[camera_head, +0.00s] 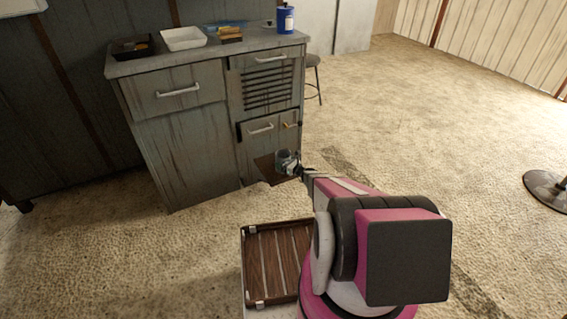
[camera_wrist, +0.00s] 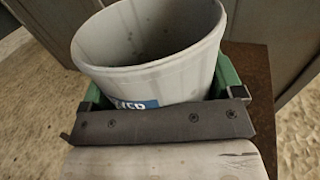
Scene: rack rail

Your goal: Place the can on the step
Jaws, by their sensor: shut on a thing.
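The can (camera_wrist: 150,50) is a pale grey, open-topped round vessel with a blue label low on its near side. It fills the upper middle of the wrist view and looks upright or slightly tilted. My gripper (camera_wrist: 160,88) is shut on it, with a green finger part at each side. In the head view the can (camera_head: 284,160) is small, at the end of my gripper (camera_head: 296,166). The step (camera_head: 265,168) is a brown ledge at the cabinet's lower front; it also shows in the wrist view (camera_wrist: 250,65). The can is over or on it; I cannot tell whether they touch.
The grey cabinet (camera_head: 175,135) stands right behind the step. Its top holds a dark tray (camera_head: 132,47), a white tray (camera_head: 183,38) and a blue canister (camera_head: 285,20). A stool (camera_head: 314,75) stands beside it. The carpet at the right is mostly clear.

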